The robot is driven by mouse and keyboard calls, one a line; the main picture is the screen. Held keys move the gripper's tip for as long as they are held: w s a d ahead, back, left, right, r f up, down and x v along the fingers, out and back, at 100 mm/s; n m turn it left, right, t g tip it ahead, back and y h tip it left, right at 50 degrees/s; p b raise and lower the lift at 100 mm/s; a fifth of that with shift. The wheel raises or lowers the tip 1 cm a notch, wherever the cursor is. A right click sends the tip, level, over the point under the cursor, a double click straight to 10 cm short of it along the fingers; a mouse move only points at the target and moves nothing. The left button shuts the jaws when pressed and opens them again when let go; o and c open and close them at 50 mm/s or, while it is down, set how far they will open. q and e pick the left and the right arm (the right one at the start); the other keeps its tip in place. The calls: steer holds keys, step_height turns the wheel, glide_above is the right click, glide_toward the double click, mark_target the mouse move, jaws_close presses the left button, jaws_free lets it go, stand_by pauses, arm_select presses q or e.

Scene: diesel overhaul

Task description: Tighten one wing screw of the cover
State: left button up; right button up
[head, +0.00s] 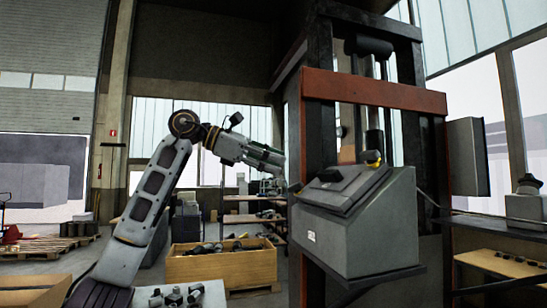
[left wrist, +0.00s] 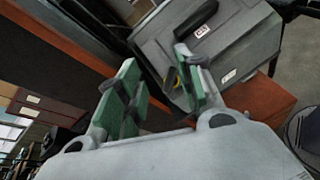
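A grey sloped box (head: 355,232) stands on a bracket at the front of the red and black press. A dark grey cover plate (head: 345,188) with a black handle lies on its sloping top. My right gripper is not in view.
The press frame (head: 375,92) rises behind the box. A wooden crate (head: 222,266) with dark parts and a shelf rack (head: 240,219) stand behind and below my left arm. A workbench (head: 505,262) is at the right. Free space lies between gripper and box.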

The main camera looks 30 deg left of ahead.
arm_select(q)
steer(key=shift+w+r+n+t, duration=0.2)
steer(key=shift+r+n, duration=0.1)
steer(key=shift+n, duration=0.55)
steer(key=shift+w+r+n+t, duration=0.15)
steer(key=shift+r+n, duration=0.1)
steer(key=shift+n, duration=0.6)
steer(key=shift+n, duration=0.3)
steer(key=shift+w+d+f+n+g+y, duration=0.15)
steer(key=shift+f+n+g+y, duration=0.15)
steer(key=shift+n+y, duration=2.8)
steer(key=shift+w+d+f+n+g+y, duration=0.25)
steer(key=shift+n+y, duration=0.9)
steer(key=shift+n, duration=3.75)
steer(key=shift+w+d+f+n+g+y, duration=0.1)
steer(key=shift+f+n+g+y, duration=0.2)
steer(key=shift+n+y, duration=2.8)
